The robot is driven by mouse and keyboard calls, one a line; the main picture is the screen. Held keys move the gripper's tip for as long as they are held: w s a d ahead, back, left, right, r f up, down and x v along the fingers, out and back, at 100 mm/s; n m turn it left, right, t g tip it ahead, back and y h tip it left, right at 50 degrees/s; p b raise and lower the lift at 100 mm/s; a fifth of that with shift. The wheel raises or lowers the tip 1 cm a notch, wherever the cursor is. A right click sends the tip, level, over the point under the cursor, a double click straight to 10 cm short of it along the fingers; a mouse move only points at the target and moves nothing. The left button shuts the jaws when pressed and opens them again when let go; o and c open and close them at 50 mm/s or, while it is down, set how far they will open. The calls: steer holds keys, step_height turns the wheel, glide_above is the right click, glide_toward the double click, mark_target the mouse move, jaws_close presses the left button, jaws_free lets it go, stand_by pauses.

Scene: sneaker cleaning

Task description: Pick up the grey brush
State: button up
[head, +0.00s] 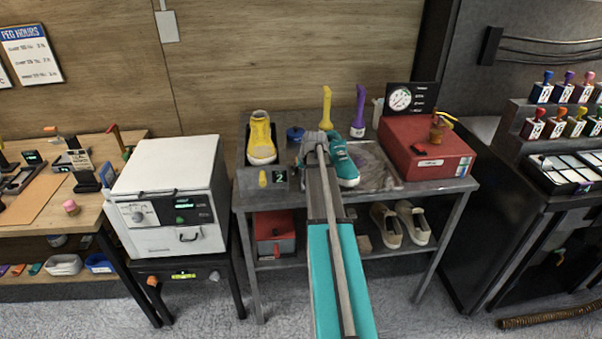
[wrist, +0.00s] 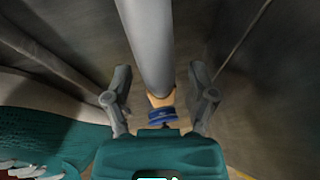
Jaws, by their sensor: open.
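In the wrist view a smooth grey shaft, which looks like the handle of the grey brush (wrist: 147,38), runs down from the top edge and narrows to a tan end with a blue part (wrist: 162,114). My gripper (wrist: 160,75) is open, with one finger on each side of this shaft. I cannot tell whether either finger touches it. In the head view my gripper (head: 316,141) is low over the bench beside the teal sneaker (head: 343,160). The brush is not clearly seen there, as my arm covers that spot.
The teal sneaker (wrist: 45,135) is close at the left in the wrist view. A yellow sneaker (head: 261,140) stands left on the metal bench (head: 420,187). Yellow (head: 326,103) and purple (head: 359,108) upright handles stand behind. A red box (head: 425,150) is at right.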

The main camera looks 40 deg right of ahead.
jaws_close()
stand_by(0.4)
steer(key=shift+r, duration=0.2)
step_height(320, 180, up, 2)
steer(key=shift+r+p, duration=0.1)
steer(key=shift+p, duration=1.15)
steer(key=s+r+p, duration=1)
steer(key=s, duration=0.4)
steer(key=shift+d+r, duration=0.2)
steer(key=shift+d, duration=0.1)
